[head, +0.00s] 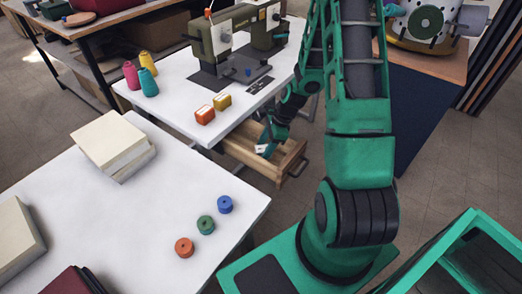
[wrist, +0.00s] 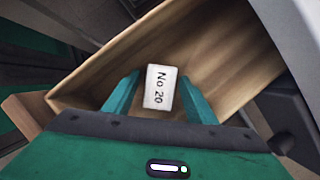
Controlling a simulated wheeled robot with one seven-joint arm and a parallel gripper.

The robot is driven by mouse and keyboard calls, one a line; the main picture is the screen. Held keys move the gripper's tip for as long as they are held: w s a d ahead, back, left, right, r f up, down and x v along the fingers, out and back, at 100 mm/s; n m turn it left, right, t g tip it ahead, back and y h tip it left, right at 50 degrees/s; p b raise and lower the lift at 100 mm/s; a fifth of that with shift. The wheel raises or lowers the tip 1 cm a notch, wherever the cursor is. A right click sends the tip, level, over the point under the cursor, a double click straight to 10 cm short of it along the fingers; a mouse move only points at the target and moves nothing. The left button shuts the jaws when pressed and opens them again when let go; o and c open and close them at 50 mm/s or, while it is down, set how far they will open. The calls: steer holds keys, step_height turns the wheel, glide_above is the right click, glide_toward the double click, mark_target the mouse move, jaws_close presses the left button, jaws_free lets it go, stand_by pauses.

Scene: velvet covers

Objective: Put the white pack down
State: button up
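The white pack (wrist: 160,87) is a small block with "No 20" printed on the face turned to the wrist camera. The drawer's wooden walls and floor (wrist: 212,52) lie around and behind the pack in the wrist view. I cannot tell whether the pack touches the drawer floor.
The sewing table (head: 180,92) above the drawer holds an orange pack (head: 205,115), a yellow pack (head: 222,102), thread cones and a sewing machine (head: 225,40). A white table (head: 150,210) at the front left carries spools and cream blocks. My arm hides part of the floor.

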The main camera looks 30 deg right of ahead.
steer(key=v, duration=1.2)
steer(key=s+r+n+g+h, duration=0.1)
steer(key=s+r+n+h, duration=0.1)
steer(key=s+r+n, duration=0.6)
steer(key=s+a+r+n+h, duration=0.1)
steer(key=s+r+n, duration=0.7)
steer(key=s, duration=0.9)
step_height(320, 180, up, 3)
steer(key=shift+s+f+g+h, duration=0.25)
steer(key=shift+g+h, duration=0.15)
steer(key=shift+h, duration=0.1)
steer(key=shift+w+a, duration=0.1)
steer(key=shift+a, duration=0.05)
steer(key=shift+w+f, duration=0.25)
steer(key=shift+w, duration=0.4)
steer(key=shift+c, duration=0.2)
